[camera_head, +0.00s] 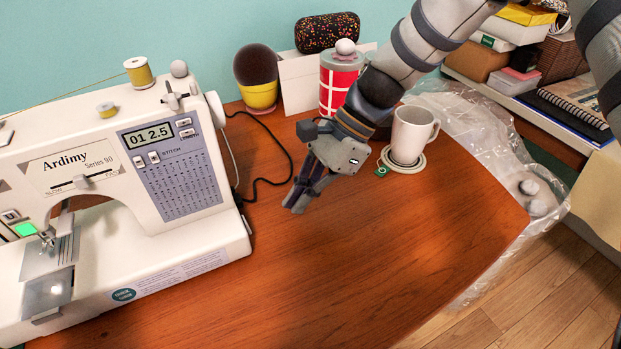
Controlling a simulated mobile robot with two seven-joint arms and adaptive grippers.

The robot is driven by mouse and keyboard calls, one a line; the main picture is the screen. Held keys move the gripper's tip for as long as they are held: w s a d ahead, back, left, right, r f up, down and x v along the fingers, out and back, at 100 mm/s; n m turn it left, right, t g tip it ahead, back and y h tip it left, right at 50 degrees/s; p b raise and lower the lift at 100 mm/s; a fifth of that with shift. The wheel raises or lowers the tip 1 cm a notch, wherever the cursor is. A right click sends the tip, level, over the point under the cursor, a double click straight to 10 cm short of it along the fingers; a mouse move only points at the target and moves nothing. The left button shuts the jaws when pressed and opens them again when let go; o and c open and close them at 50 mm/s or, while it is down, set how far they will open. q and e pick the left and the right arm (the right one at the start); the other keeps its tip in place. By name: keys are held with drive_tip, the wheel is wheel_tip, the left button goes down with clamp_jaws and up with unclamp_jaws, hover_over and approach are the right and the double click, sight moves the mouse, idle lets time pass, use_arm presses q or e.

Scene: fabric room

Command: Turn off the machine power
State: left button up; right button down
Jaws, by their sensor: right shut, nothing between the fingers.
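A white Ardimy Series 90 sewing machine (85,162) stands on the left of the wooden table. Its display (148,135) is lit and reads 01 2.5. A green light (25,229) glows near its needle. The machine's right side, where a handwheel (215,108) shows, is partly turned from view; I cannot make out a power switch. My right gripper (294,203) is shut and empty. It hangs over the table to the right of the machine, apart from it, with its fingers pointing down and left. My left gripper is not in view.
A white mug (411,137), a red patterned cup (338,80) and a yellow pot (259,95) stand behind my gripper. The table front (330,280) is clear. Clear plastic (470,125) covers the right edge.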

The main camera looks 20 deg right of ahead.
sight(258, 242)
drive_tip(key=a+f, duration=0.1)
drive_tip(key=a, duration=0.1)
drive_tip(key=a+f, duration=0.1)
drive_tip(key=a, duration=0.2)
drive_tip(key=shift+s+a+f, duration=0.1)
drive_tip(key=shift+a+f, duration=0.2)
drive_tip(key=shift+f, duration=0.1)
drive_tip(key=shift+s+a+f+y+b, duration=0.1)
drive_tip(key=shift+a+f+y+b, duration=0.15)
drive_tip(key=shift+f+y, duration=0.3)
drive_tip(key=shift+r+y, duration=0.25)
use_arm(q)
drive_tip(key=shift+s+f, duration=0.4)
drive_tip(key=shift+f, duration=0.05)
use_arm(e)
drive_tip(key=shift+r, duration=0.15)
